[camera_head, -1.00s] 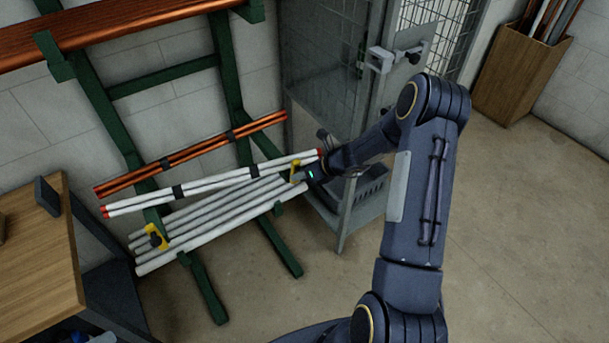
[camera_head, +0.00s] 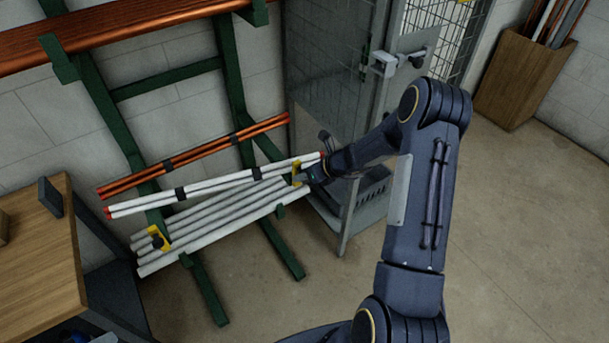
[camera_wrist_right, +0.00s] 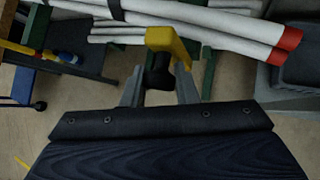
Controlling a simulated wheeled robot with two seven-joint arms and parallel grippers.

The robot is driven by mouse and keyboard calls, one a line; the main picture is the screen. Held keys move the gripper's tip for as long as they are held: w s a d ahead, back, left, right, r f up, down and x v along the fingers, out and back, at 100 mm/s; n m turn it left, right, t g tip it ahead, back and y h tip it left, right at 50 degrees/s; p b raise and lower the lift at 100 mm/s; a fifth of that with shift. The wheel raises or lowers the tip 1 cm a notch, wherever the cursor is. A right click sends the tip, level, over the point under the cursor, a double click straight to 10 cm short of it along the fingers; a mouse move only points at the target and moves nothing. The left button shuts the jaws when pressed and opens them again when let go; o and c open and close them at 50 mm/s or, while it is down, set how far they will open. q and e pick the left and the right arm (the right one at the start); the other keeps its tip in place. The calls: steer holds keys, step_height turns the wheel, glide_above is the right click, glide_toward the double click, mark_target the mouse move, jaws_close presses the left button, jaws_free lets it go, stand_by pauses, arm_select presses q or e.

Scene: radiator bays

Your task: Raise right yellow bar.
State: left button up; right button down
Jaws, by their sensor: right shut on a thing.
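The right yellow bar (camera_head: 296,172) is at the right end of the rack's lower tier, in front of the white pipes (camera_head: 225,208). My right gripper (camera_head: 306,176) is shut on it. In the right wrist view the yellow bar (camera_wrist_right: 172,42) stands up between my right gripper's fingers (camera_wrist_right: 158,88), which close on its dark part. A second yellow bar (camera_head: 158,238) is at the left end of the pipes, with nothing holding it. My left gripper is not in view.
Red-tipped white pipes (camera_head: 215,186) and copper pipes (camera_head: 195,156) lie above on the green rack (camera_head: 230,85). A grey mesh cabinet (camera_head: 335,75) stands close right of my gripper. A wooden bench (camera_head: 45,270) is at left.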

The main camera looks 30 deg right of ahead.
steer(key=shift+w+a+r, duration=0.2)
steer(key=shift+w+r, duration=0.25)
steer(key=shift+r, duration=0.05)
steer(key=c, duration=1.2)
jaws_free()
steer(key=shift+o, duration=0.2)
steer(key=shift+s+d, duration=0.1)
steer(key=shift+s+d+r, duration=0.1)
steer(key=shift+d, duration=0.05)
steer(key=v, duration=0.7)
steer(key=shift+s+b, duration=0.3)
steer(key=shift+s, duration=0.15)
